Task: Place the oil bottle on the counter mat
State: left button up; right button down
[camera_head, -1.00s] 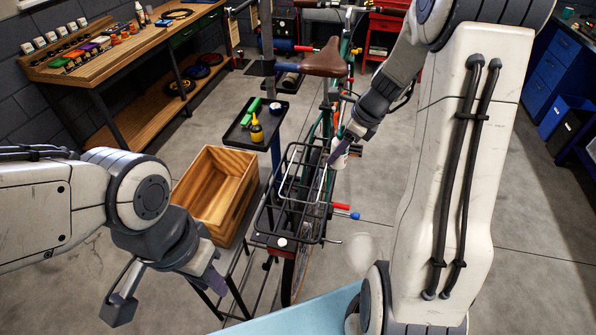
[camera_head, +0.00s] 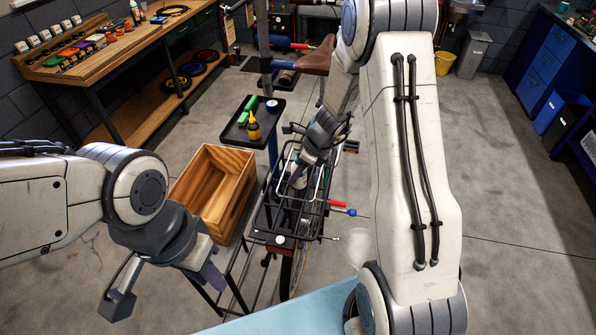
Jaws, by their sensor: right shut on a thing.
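My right gripper (camera_head: 303,166) is over the black wire rack (camera_head: 263,222) at the rear of the bike. A yellow bottle with a dark top (camera_head: 253,128) stands upright on the black tray (camera_head: 236,136), apart from both grippers. A light blue surface (camera_head: 285,310), possibly the counter mat, shows at the bottom edge. My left gripper (camera_head: 165,288) is open and empty at the lower left.
An open wooden crate (camera_head: 248,190) stands left of the rack. A workbench (camera_head: 95,75) with small jars and tools is at the upper left.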

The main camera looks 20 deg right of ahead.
jog(key=c, duration=0.7)
grip_release()
jog(key=shift+f, duration=0.2)
jog(key=o, duration=0.4)
jog(key=shift+r, duration=0.1)
